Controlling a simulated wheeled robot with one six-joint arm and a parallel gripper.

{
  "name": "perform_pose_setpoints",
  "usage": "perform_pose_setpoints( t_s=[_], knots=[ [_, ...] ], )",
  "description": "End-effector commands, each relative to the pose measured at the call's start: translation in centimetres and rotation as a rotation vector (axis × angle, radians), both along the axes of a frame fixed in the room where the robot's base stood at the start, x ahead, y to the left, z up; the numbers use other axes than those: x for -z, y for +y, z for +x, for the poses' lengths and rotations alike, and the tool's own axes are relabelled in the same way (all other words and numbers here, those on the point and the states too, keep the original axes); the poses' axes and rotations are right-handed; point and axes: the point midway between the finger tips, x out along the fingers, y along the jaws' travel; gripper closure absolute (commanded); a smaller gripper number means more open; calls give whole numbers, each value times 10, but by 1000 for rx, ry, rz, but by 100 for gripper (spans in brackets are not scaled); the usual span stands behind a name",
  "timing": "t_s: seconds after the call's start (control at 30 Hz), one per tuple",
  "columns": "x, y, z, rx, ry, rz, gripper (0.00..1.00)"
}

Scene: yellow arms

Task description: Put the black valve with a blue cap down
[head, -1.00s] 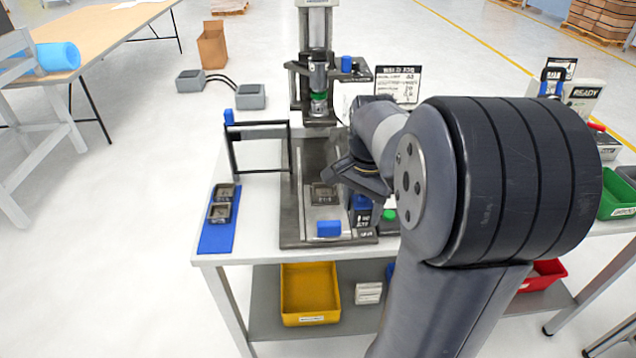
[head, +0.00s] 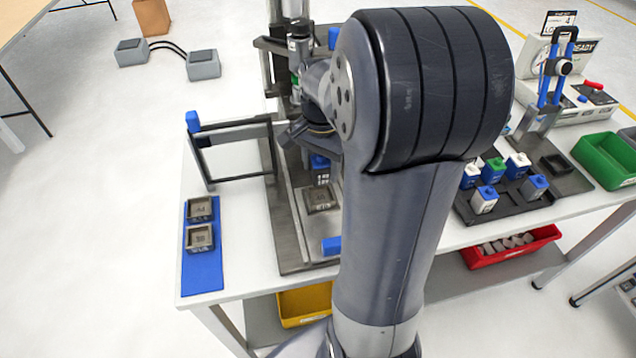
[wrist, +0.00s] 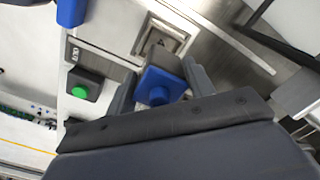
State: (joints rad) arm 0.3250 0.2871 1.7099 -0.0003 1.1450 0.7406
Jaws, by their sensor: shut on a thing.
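The black valve with a blue cap (head: 321,171) hangs from my gripper (head: 303,140) in the head view, beside a square socket (head: 320,198) on the press bed. In the wrist view, my gripper (wrist: 160,88) is shut on the valve (wrist: 160,86), with one finger on each side of its blue cap. The valve's dark body lies partly behind the cap, toward the metal socket (wrist: 165,38). I cannot tell whether the valve touches the bed. My arm hides part of the press.
A blue mat (head: 203,273) with two square holders lies left of the press bed (head: 289,235). A dark tray (head: 512,208) with several capped valves is at right. A green button box (wrist: 84,84) is near the gripper.

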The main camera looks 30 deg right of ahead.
Motion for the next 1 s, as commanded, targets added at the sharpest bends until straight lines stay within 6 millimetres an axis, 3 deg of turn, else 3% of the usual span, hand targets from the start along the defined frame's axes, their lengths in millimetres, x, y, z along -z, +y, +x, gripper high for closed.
perform_pose_setpoints(
  t_s=[0.43, 0.87, 0.9, 1.0],
  knots=[
    [56, 0, 0, 0, 3, 1, 73],
    [65, 0, 0, 0, -1, 0, 73],
    [64, 0, 0, 0, -1, 0, 48],
    [64, 0, 0, 0, 0, 0, 40]
  ],
)
